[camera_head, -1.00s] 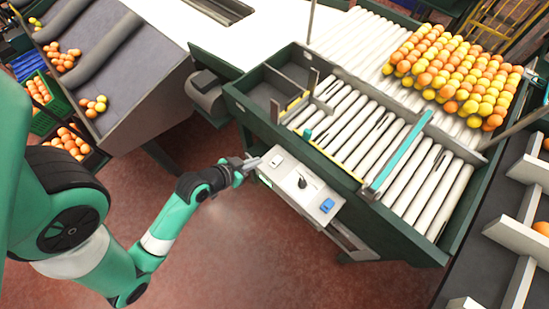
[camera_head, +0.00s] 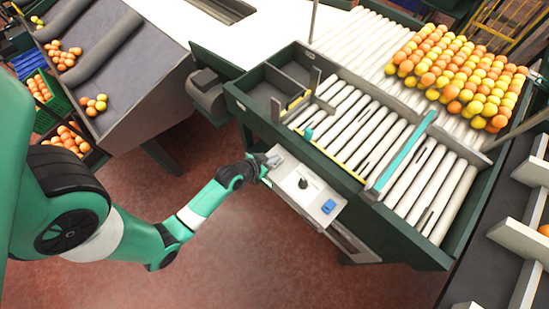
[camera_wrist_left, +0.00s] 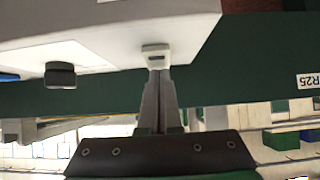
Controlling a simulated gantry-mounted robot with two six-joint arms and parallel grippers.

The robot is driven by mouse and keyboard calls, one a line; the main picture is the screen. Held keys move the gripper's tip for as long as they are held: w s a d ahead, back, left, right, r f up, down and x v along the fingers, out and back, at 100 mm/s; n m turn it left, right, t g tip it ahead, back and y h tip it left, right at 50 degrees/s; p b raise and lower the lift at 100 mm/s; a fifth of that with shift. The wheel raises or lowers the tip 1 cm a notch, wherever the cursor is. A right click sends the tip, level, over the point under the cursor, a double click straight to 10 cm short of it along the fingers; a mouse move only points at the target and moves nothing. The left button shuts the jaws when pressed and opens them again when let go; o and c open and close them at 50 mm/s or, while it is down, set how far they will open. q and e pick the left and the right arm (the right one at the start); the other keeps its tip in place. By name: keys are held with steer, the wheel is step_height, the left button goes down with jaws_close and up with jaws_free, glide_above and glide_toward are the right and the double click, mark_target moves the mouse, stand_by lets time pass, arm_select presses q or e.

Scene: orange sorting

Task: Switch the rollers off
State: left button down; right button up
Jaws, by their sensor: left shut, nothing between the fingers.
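The control box (camera_head: 300,190) is pale grey and fixed to the side of the green roller machine. It carries a black knob (camera_head: 303,183), a blue button (camera_head: 328,207) and, at its left end, a small light-grey switch. In the left wrist view the switch (camera_wrist_left: 155,56) is straight ahead of my left gripper (camera_wrist_left: 158,95), and the black knob (camera_wrist_left: 60,75) is to the left. My left gripper is shut and empty, its tips at or just short of the switch; I cannot tell whether they touch. The rollers (camera_head: 345,118) are white cylinders behind the box. My right gripper is not in view.
Oranges and yellow fruit (camera_head: 455,80) cover the back of the roller bed. A teal bar (camera_head: 400,157) crosses the rollers. A grey sloped chute (camera_head: 110,60) with fruit stands at the left. The red floor (camera_head: 240,250) in front of the box is clear.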

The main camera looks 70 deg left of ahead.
arm_select(q)
steer(key=shift+w+a+f, duration=0.1)
steer(key=shift+w+f, duration=0.15)
steer(key=shift+f, duration=0.1)
steer(key=shift+r, duration=0.1)
steer(key=shift+w+a+r, duration=0.2)
steer(key=shift+w+a, duration=0.15)
steer(key=shift+w, duration=0.3)
